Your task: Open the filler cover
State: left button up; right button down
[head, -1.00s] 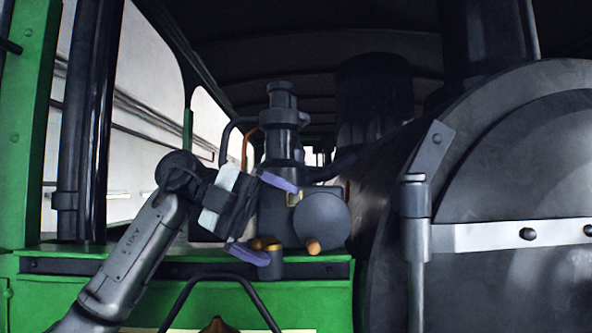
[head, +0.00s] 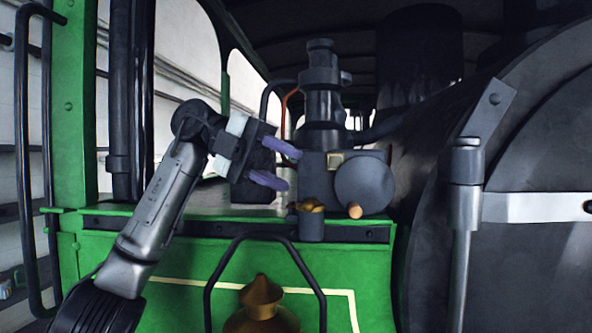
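A small grey cup (head: 311,229) stands at the front of the grey machine, with a brass piece (head: 312,205) at its top. This looks like the filler and its cover, but I cannot tell whether the cover is raised. Right of it is a round grey disc (head: 364,184) with a wooden knob (head: 354,211). My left gripper (head: 293,171) is up and left of the cup, its two purple fingers pointing right with a gap between them. They appear empty and apart from the cup. My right gripper is not in view.
The grey machine's column (head: 322,95) rises behind the fingers on a green ledge (head: 150,212). A black curved handrail (head: 264,240) and a brass dome (head: 261,305) stand in front. The large dark boiler (head: 545,150) and a vertical rod (head: 462,240) fill the right.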

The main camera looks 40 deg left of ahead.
pick_arm(q)
jog(key=s+a+r+p, duration=0.1)
jog(key=s+a+p, duration=0.1)
jog(key=s+a, duration=0.5)
jog(key=shift+s+a+r+p, duration=0.3)
jog(key=shift+r+p, duration=0.05)
jog(key=shift+r, duration=0.05)
dwell(0.7)
dwell(0.4)
jog(key=shift+p, duration=0.3)
dwell(0.3)
